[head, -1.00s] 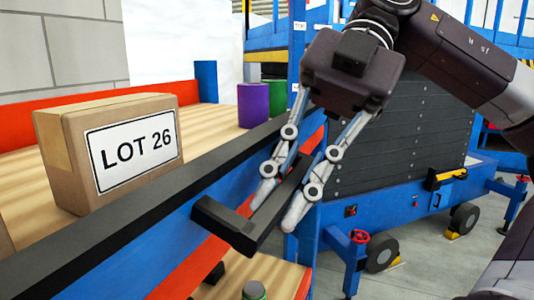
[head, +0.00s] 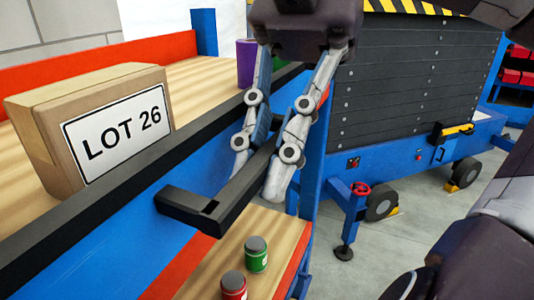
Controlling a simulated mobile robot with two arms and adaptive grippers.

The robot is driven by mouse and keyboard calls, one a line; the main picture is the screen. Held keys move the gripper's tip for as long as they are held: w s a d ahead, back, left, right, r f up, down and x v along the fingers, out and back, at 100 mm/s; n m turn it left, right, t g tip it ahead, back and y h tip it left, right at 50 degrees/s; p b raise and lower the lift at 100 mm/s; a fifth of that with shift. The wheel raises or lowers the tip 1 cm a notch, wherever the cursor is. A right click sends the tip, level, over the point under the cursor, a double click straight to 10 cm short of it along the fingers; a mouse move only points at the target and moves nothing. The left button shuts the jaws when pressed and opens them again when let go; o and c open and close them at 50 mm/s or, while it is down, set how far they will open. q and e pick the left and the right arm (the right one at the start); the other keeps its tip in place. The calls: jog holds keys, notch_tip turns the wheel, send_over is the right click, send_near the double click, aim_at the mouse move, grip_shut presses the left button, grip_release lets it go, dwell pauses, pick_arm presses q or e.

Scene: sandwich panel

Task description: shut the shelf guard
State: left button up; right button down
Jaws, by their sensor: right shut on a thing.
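The shelf guard (head: 110,240) looks like a long blue panel with a black top edge, running along the front of the wooden shelf. A black bar handle (head: 190,208) sticks out from its front. My right gripper (head: 256,180) is shut on the handle, with one finger on each side, near its far end. The handle's far end is partly hidden behind the fingers. How far the guard stands from its closed position cannot be told. My left gripper is not in view.
A cardboard box labelled LOT 26 (head: 115,130) stands on the shelf, with a purple can (head: 246,62) farther back. A green can (head: 256,254) and a red can (head: 233,286) stand on the lower shelf. A blue wheeled machine (head: 420,150) stands behind on grey floor.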

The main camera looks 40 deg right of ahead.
jog(key=c, duration=2.2)
grip_release()
jog(key=shift+c, duration=0.2)
jog(key=shift+w, duration=0.1)
jog(key=shift+v, duration=3.75)
